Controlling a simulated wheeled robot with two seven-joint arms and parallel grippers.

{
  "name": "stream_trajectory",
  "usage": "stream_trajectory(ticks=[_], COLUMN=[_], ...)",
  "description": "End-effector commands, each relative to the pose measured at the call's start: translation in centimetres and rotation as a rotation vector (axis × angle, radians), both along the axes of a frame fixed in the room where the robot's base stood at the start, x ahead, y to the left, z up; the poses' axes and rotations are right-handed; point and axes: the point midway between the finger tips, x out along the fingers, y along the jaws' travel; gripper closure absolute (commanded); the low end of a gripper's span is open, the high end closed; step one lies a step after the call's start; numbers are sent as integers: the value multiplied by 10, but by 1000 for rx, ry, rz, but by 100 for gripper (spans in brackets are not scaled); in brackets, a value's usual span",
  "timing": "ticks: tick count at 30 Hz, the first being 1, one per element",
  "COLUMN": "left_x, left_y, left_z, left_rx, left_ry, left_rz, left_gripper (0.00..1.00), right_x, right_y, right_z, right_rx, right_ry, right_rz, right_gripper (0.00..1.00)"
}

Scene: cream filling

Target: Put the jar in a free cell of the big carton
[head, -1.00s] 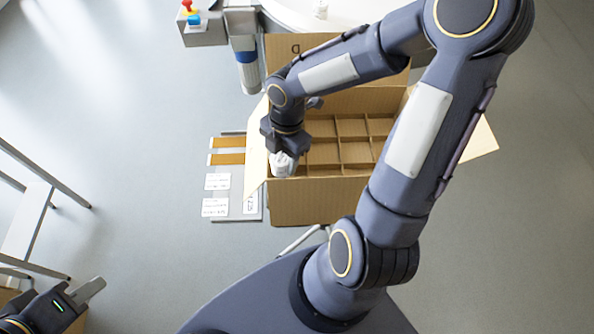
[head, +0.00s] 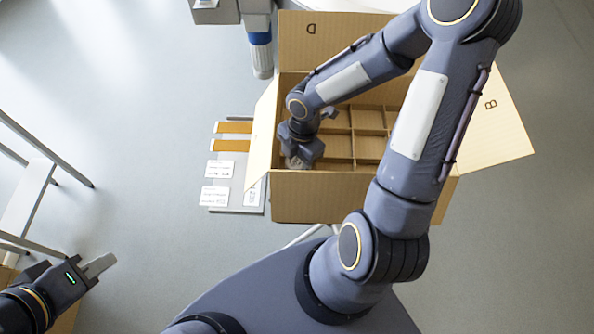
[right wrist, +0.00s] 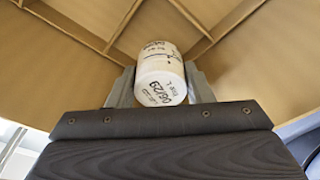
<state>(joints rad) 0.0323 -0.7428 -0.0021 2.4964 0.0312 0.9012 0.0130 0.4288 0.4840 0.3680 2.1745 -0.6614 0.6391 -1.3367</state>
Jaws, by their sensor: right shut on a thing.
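The big carton (head: 345,197) stands open below my right arm, its inside split into cells by cardboard dividers (head: 345,160). My right gripper (head: 298,155) is inside the carton's near left corner, pointing down. It is shut on the white jar (right wrist: 161,72), which sits between both fingers in the right wrist view with printed text facing the camera. In the head view the jar (head: 296,163) is mostly hidden by the gripper. Dividers and walls lie around the jar; I cannot tell whether it touches the cell floor. My left gripper (head: 100,265) is away at the lower left, its jaws unclear.
The carton's flaps (head: 490,120) are spread outward. A grey board (head: 238,185) with labels and orange strips lies left of the carton. A blue and white cylinder (head: 261,52) hangs behind it. A light metal frame (head: 30,195) stands at far left. Several visible cells look empty.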

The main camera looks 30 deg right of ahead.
Motion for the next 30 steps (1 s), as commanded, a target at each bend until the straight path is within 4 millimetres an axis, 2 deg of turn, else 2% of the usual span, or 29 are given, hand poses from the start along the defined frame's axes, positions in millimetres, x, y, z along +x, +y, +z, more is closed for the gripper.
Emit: stream_trajectory(ticks=[5,11,23,24,28,30], left_x=[0,0,0,0,0,0], left_y=[0,0,0,0,0,0], left_z=[-4,-11,-14,-13,-12,-12], left_rx=[0,0,0,0,0,0], left_ry=[0,0,0,0,0,0], left_rz=[0,0,0,0,0,0], left_gripper=[71,71,71,71,71,71], right_x=[0,0,0,0,0,0], right_y=[0,0,0,0,0,0], right_z=[-15,-42,-48,-47,-46,-46], right_rx=[0,1,0,0,0,0], right_ry=[1,1,-1,-1,-1,-1], right_rz=[0,1,0,0,-1,-1], right_gripper=[82,82,82,49,32,32])
